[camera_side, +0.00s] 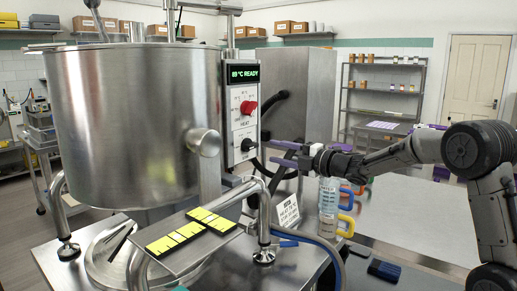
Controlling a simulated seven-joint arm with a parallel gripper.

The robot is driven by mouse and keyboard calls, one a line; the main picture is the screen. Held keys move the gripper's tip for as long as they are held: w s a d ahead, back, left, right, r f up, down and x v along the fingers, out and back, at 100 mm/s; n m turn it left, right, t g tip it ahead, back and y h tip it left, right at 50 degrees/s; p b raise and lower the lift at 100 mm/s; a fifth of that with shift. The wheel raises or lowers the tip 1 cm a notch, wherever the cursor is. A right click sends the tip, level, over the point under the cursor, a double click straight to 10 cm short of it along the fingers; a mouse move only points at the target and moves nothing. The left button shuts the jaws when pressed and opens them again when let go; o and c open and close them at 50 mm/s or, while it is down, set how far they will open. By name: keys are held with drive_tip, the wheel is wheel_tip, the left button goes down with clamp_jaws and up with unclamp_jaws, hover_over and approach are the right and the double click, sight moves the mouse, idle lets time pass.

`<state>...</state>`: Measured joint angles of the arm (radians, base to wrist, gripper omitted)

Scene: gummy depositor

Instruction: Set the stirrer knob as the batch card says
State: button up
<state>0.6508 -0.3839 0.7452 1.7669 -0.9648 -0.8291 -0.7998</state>
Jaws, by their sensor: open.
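The black stirrer knob (247,145) is on the lower part of the white control panel (243,125) at the kettle's right side. Its pointer and scale are too small to read. A red knob (248,107) marked HEAT sits above it. The green display (244,73) appears to read 89 °C READY. A white printed card (287,211), probably the batch card, stands tilted below; I cannot read all its lines. My gripper (276,153) is open, with its purple fingers pointing left at the stirrer knob. It appears just right of the knob, apart from it and empty.
The big steel kettle (135,120) fills the left. A tray with yellow bars (190,232) is in front of it. Clear measuring jugs (328,207) with coloured handles stand below my wrist, and a blue-grey hose (315,243) runs nearby.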

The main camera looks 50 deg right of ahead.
sight(255, 147)
drive_tip(key=w, duration=0.7)
drive_tip(key=shift+w, duration=0.1)
drive_tip(key=shift+c, duration=0.3)
clamp_jaws()
